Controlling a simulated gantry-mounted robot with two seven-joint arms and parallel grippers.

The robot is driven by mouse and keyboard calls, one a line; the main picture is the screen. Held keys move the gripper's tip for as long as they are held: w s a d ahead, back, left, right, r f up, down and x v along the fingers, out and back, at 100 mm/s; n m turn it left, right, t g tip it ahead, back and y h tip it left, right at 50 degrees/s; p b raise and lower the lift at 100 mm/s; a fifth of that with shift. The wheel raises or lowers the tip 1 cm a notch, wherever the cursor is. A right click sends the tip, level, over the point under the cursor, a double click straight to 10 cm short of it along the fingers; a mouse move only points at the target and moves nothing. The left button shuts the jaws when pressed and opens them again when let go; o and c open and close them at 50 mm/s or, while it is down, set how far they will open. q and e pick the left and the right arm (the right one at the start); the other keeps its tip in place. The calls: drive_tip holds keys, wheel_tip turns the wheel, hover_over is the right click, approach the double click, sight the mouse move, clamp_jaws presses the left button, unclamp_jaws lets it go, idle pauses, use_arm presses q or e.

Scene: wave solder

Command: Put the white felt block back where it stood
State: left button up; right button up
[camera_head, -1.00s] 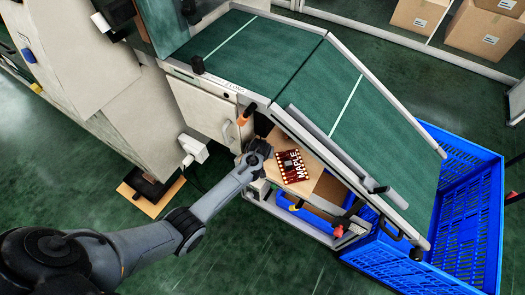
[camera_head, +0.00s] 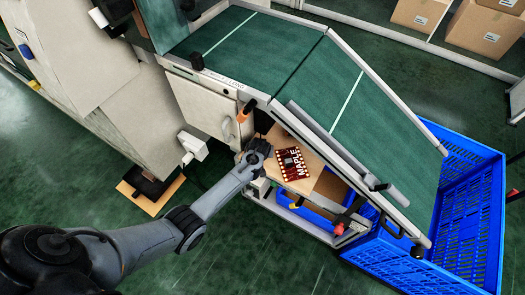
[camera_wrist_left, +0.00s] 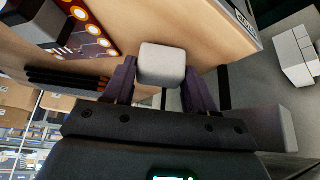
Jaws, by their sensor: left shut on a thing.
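The white felt block (camera_wrist_left: 162,64) is between the two fingers of my left gripper (camera_wrist_left: 160,85) in the left wrist view. The gripper is shut on it. The block is over or at the edge of a wooden shelf (camera_wrist_left: 200,22); I cannot tell whether it touches the shelf. In the head view my left gripper (camera_head: 258,150) is at the left end of this shelf, below the green conveyor, and the block is hidden there. My right gripper is not in view.
A dark red board marked MAPLE (camera_head: 290,164) lies on the shelf just right of my left gripper. The green sloped conveyor (camera_head: 300,65) overhangs the shelf. A blue crate (camera_head: 465,220) stands at the right. A white cabinet (camera_head: 205,105) is behind the gripper.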

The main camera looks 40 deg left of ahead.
use_arm(q)
drive_tip(key=shift+f, duration=0.45)
drive_tip(key=o, duration=1.4)
drive_tip(key=shift+s+d+r, duration=0.2)
drive_tip(key=shift+s+r, duration=0.05)
drive_tip(key=shift+r, duration=0.35)
drive_tip(key=p+v, duration=0.5)
drive_tip(key=v, duration=0.4)
drive_tip(key=shift+s+r, duration=0.15)
drive_tip(key=shift+r, duration=0.05)
